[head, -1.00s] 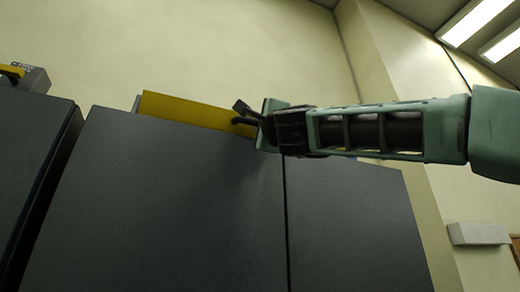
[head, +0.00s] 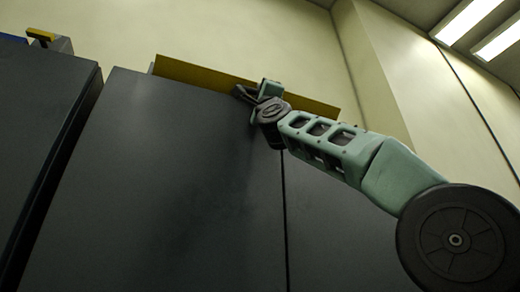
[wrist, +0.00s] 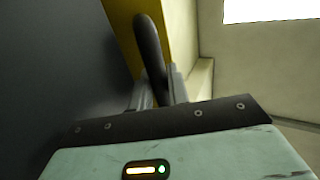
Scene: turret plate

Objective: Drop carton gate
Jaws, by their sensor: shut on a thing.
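The carton gate appears to be the long yellow panel (head: 200,75) along the top edge of the dark cabinet front in the head view. It shows as a yellow strip beside the dark surface in the wrist view (wrist: 183,30). A dark curved handle (wrist: 148,42) stands in front of the yellow in the wrist view. My gripper (wrist: 160,90) is shut on this handle, with a grey finger on each side. In the head view my gripper (head: 250,93) is at the cabinet's top edge, in front of the panel, and hides part of it.
A tall dark cabinet front (head: 180,180) fills the lower middle, with a vertical seam below my gripper. Another dark cabinet (head: 40,130) stands at the left across a narrow gap, with a small yellow-topped grey part (head: 45,39) on it. Pale walls stand behind.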

